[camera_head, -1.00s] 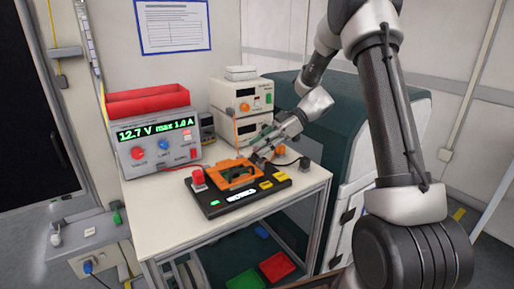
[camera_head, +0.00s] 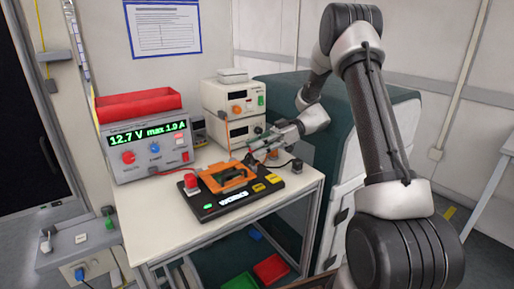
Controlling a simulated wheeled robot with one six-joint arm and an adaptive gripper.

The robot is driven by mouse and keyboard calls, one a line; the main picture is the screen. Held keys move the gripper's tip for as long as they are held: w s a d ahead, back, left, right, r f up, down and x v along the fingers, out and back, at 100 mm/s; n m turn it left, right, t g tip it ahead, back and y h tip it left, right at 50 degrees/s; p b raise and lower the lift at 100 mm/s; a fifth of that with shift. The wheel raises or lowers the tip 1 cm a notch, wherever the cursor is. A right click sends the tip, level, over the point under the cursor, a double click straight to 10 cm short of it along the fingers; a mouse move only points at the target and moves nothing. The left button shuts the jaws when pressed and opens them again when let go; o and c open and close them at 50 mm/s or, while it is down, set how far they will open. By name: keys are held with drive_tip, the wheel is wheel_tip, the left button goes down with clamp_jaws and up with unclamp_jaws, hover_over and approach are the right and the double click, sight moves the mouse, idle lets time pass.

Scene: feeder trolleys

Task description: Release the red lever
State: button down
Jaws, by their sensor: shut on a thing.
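The black fixture (camera_head: 228,204) lies on the white table and holds an orange frame (camera_head: 232,177). My gripper (camera_head: 257,160) is at the back right end of this frame and is shut. A small reddish part (camera_head: 272,155), seemingly the red lever, shows at its fingers. The fingers hide most of it, so its angle cannot be told. A separate red knob (camera_head: 191,181) stands upright on the left end of the fixture, apart from my gripper.
A power supply (camera_head: 150,150) reading 12.7 V stands at the back left with a red bin (camera_head: 138,105) on it. Two stacked cream instruments (camera_head: 234,108) stand behind the fixture. A small black part (camera_head: 297,165) sits near the table's right edge. The table's front left is clear.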

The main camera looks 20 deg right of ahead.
drive_tip(key=c, duration=1.5)
unclamp_jaws()
drive_tip(key=shift+s+f, duration=0.1)
drive_tip(key=shift+c, duration=0.2)
wheel_tip(320, 180, up, 10)
